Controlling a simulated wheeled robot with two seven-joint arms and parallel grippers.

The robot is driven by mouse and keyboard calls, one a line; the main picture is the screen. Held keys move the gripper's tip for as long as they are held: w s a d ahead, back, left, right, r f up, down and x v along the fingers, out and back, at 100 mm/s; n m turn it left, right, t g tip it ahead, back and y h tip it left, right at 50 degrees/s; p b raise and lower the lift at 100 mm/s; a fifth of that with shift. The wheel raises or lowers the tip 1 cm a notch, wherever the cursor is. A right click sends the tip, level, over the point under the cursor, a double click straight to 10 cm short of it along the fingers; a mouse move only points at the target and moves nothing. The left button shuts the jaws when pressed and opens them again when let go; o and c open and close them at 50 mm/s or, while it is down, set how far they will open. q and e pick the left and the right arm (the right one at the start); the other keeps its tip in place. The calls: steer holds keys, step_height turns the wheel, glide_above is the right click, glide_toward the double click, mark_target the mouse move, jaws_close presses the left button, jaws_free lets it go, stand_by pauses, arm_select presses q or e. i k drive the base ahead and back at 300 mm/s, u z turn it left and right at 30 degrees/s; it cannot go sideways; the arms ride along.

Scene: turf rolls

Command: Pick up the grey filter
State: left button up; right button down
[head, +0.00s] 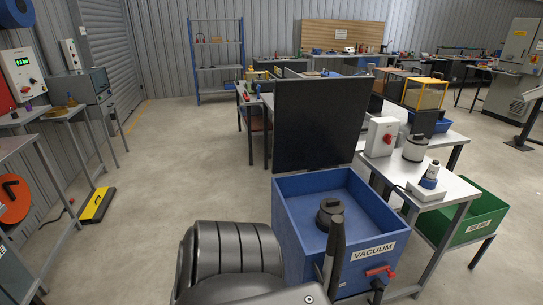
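No object is labelled as the grey filter. A short grey cylinder with a darker top (415,148) stands upright on the grey bench (455,190) at the right; I cannot tell if it is the filter. A blue open-topped box marked VACUUM (300,228) stands in front, with a raised black panel (316,123) at its back. A dark round knob-like part (331,210) sits inside the box, partly hidden by a black upright bar.
A white box with a red knob (380,137) and a white-and-blue device (430,176) stand on the bench. A green crate (478,215) is below it. A yellow-and-black floor piece (97,205) lies left. The floor at left centre is clear.

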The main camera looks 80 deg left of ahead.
mark_target(329, 207)
steer(key=u, duration=0.3)
steer(key=i, duration=3.6)
steer(key=u, duration=3.3)
